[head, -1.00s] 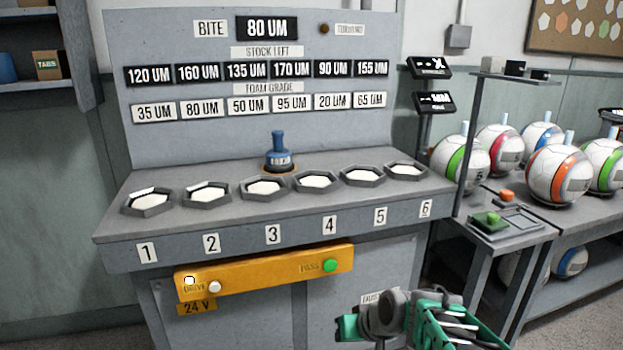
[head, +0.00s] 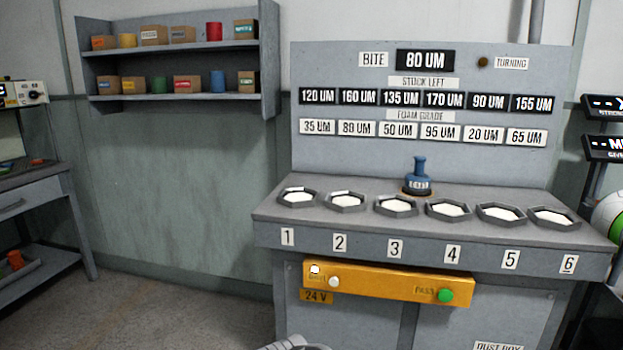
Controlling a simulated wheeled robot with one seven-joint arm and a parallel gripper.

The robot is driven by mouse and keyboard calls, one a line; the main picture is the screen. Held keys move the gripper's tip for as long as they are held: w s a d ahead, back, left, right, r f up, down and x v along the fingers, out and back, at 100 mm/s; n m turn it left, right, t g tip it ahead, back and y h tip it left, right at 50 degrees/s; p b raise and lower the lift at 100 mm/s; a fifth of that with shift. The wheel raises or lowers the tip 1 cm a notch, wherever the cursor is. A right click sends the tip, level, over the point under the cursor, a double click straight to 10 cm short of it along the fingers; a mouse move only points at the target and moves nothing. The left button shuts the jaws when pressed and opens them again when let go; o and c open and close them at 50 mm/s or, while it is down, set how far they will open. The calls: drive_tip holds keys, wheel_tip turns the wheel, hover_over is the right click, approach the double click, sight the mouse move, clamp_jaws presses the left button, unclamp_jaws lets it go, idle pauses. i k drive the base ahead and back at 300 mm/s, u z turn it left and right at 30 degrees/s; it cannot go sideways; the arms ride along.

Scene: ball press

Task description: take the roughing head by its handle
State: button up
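The roughing head (head: 418,180) is a blue tool with an upright knob-like handle and a label on its body. It stands upright on a round brown-rimmed rest at the back of the grey bench top, behind the row of hexagonal trays. Nothing is touching it. My gripper is not in view; only a small grey piece, probably of my arm, shows at the bottom edge.
Hexagonal trays with white pads (head: 395,206) line the bench top in front of the head. A yellow panel (head: 390,283) with buttons juts from the bench front. Shelves (head: 180,97) hang at left, a side table (head: 35,195) stands far left. Floor between is clear.

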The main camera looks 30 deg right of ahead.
sight(417, 182)
drive_tip(key=u, duration=1.9)
drive_tip(key=k, duration=2)
drive_tip(key=z, duration=1.6)
drive_tip(key=i, duration=0.5)
drive_tip(key=u, duration=0.05)
